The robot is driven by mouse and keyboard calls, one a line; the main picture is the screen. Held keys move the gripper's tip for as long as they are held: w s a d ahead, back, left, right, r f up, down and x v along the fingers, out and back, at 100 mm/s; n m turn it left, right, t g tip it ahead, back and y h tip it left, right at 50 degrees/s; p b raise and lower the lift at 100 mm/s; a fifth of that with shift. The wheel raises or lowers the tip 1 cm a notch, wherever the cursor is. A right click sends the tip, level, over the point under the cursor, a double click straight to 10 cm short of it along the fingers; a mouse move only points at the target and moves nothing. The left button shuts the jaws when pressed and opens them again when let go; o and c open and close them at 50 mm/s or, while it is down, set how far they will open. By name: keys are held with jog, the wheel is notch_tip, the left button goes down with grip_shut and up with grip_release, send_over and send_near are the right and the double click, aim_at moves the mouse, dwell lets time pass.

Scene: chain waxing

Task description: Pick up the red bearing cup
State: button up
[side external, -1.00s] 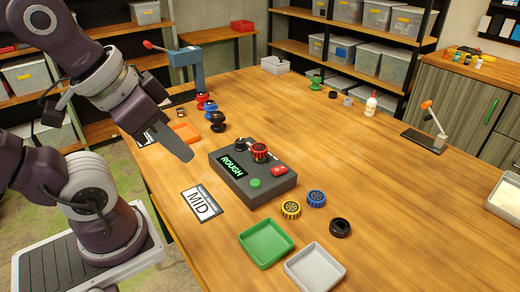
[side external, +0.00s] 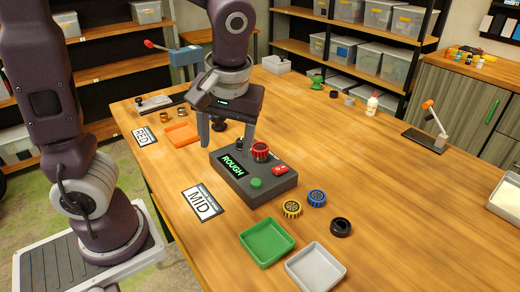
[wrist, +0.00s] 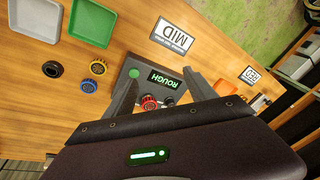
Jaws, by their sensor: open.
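The red bearing cup (side external: 261,151), a knurled red ring with a dark centre, sits on top of a dark grey box (side external: 280,186) with a green "ROUGH" display. It also shows in the wrist view (wrist: 149,102). My gripper (side external: 228,146) is above the back left of the box, pointing down, with its fingers spread and nothing between them in grasp. In the wrist view my gripper (wrist: 161,85) has its fingers on either side of the cup in the picture. The height gap between fingertips and cup is hard to tell.
Yellow (side external: 291,208) and blue (side external: 316,198) knurled cups and a black ring (side external: 340,227) lie right of the box. Green (side external: 248,249) and grey (side external: 298,281) trays stand in front. An orange tray (side external: 182,133) is behind left. The table's right is largely clear.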

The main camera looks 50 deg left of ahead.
aim_at(261, 148)
jog(key=w+f+n+y, duration=0.1)
jog(key=w, duration=0.1)
jog(key=w+f+n+y, duration=0.2)
jog(key=w+f+n+g+y, duration=0.1)
jog(key=w+f+y, duration=0.1)
jog(key=shift+w+a, duration=0.2)
jog(key=shift+a, duration=0.05)
jog(key=w+n+y, duration=0.1)
jog(key=w+d+f+n+t+y, duration=0.1)
jog(key=w+y, duration=0.1)
jog(key=w+n+t+y, duration=0.1)
jog(key=w+n+y, duration=0.1)
jog(key=shift+w+d+f, duration=0.1)
jog(key=shift+d+f, duration=0.15)
jog(key=shift+w+f+y, duration=0.1)
jog(key=shift+w+y, duration=0.15)
jog(key=shift+y, duration=0.05)
jog(key=x, duration=0.3)
jog(key=f+x, duration=0.1)
jog(key=x, duration=0.3)
jog(key=shift+s+d, duration=0.1)
jog(key=shift+d, duration=0.15)
grip_shut()
notch_tip(261, 148, up, 10)
